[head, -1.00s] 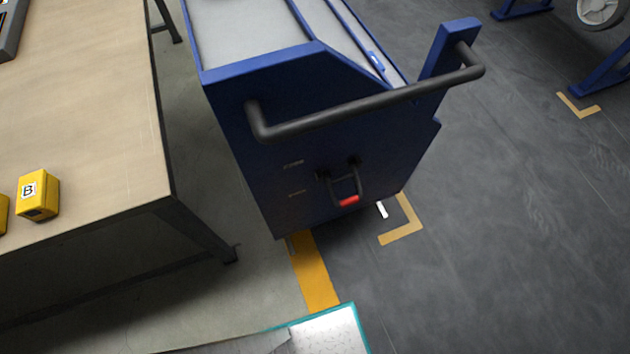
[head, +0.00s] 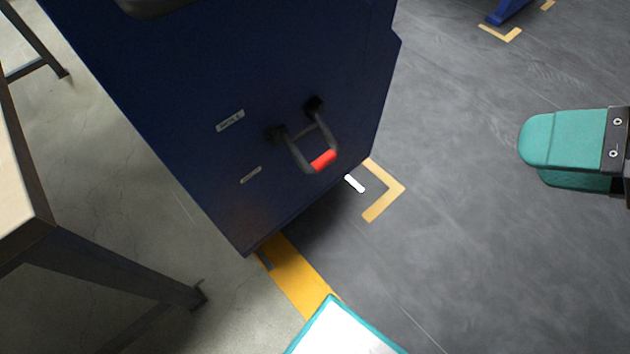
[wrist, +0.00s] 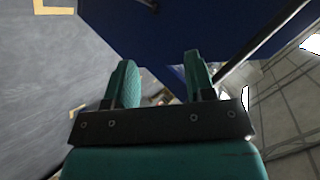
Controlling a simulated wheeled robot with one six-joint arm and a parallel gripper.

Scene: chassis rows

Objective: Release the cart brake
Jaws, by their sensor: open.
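The blue cart (head: 200,60) fills the upper left of the head view. On its end panel is the brake bar, a dark U-shaped handle with a red grip (head: 323,161), hanging down and out from two dark mounts. My gripper (head: 530,150) is at the right edge of the head view, over the floor, well apart from the brake bar to its right. In the wrist view my gripper (wrist: 163,75) shows two green fingers spread apart with nothing between them. The blue cart (wrist: 190,25) is beyond the fingers there; I cannot make out the red grip in that view.
A workbench (head: 25,215) with dark legs stands at the left. Yellow floor markings (head: 385,190) lie by the cart's corner, near a small white strip (head: 354,184). The dark floor right of the cart is mostly clear.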

